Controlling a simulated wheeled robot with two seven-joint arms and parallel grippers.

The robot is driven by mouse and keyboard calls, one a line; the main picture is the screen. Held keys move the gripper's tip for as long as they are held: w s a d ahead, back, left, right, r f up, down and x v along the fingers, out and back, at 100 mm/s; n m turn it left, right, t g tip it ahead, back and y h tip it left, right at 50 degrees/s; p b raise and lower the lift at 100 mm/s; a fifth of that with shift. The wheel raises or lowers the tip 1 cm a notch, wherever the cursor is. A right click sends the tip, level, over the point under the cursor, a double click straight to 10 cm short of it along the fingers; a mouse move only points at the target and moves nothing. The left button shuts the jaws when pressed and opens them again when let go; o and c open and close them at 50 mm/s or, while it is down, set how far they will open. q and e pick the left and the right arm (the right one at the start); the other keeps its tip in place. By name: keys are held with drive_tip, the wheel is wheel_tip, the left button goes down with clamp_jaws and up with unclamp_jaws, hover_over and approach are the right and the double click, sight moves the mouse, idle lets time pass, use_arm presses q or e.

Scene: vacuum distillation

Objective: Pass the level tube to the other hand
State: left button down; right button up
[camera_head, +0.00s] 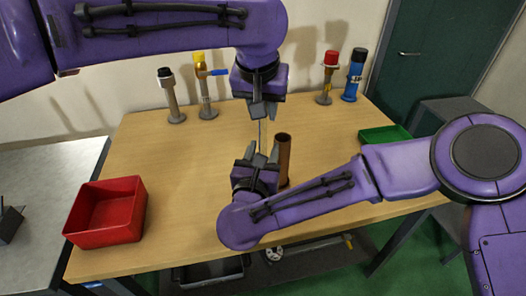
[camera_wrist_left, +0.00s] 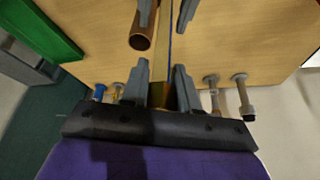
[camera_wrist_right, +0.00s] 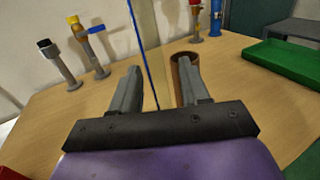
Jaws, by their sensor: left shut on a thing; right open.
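The level tube (camera_head: 262,132) is a thin, pale, see-through strip with a blue edge, held roughly upright. My left gripper (camera_head: 262,108) is above and shut on its upper part; the tube also shows between the fingers in the left wrist view (camera_wrist_left: 160,92). My right gripper (camera_head: 261,156) is lower, pointing up, its fingers open on either side of the tube's lower part. In the right wrist view the tube (camera_wrist_right: 147,50) runs down between those fingers. I cannot tell whether they touch it.
A brown upright pipe (camera_head: 283,158) stands close beside my right gripper. Capped valve stands (camera_head: 172,100) are at the back left, and red-topped (camera_head: 327,80) and blue ones (camera_head: 354,78) at the back right. A red bin (camera_head: 107,212) is front left, a green tray (camera_head: 384,134) right.

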clamp_jaws()
use_arm(q)
drive_tip(key=c, duration=0.8)
unclamp_jaws()
